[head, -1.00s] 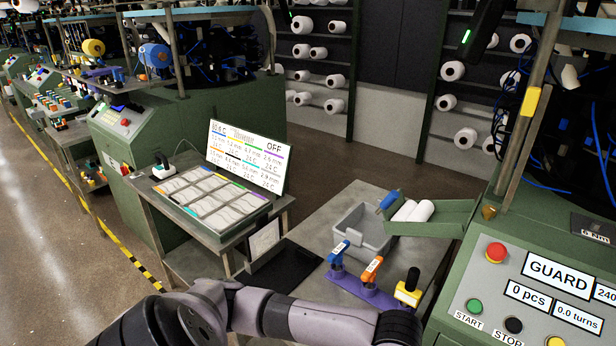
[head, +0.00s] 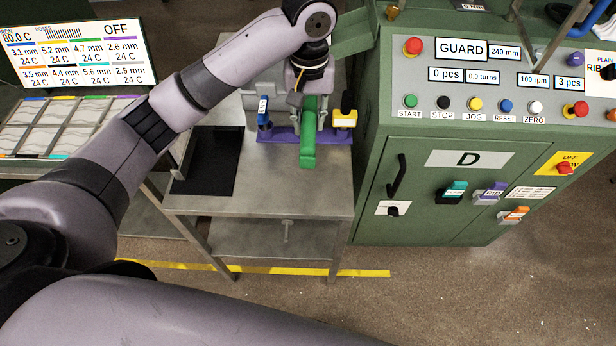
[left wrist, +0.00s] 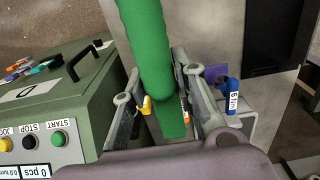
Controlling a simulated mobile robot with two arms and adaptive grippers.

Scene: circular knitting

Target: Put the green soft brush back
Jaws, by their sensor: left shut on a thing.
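The green soft brush (head: 308,150) is in my left gripper (head: 309,98). It hangs over a purple rack (head: 280,136) on the small grey table in the head view. In the left wrist view the brush (left wrist: 150,50) runs between the two fingers of the gripper (left wrist: 157,86). A blue-handled tool (head: 263,113) stands at the left of the rack and a yellow block with a black knob (head: 345,117) at its right. The brush hides the rack's middle, so I cannot tell whether it touches the rack. My right gripper is out of view.
A black mat (head: 208,165) lies on the table left of the rack. The green machine cabinet (head: 375,200) with its button panel stands close on the right. A tray of samples (head: 60,128) and a display (head: 80,50) are at the left.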

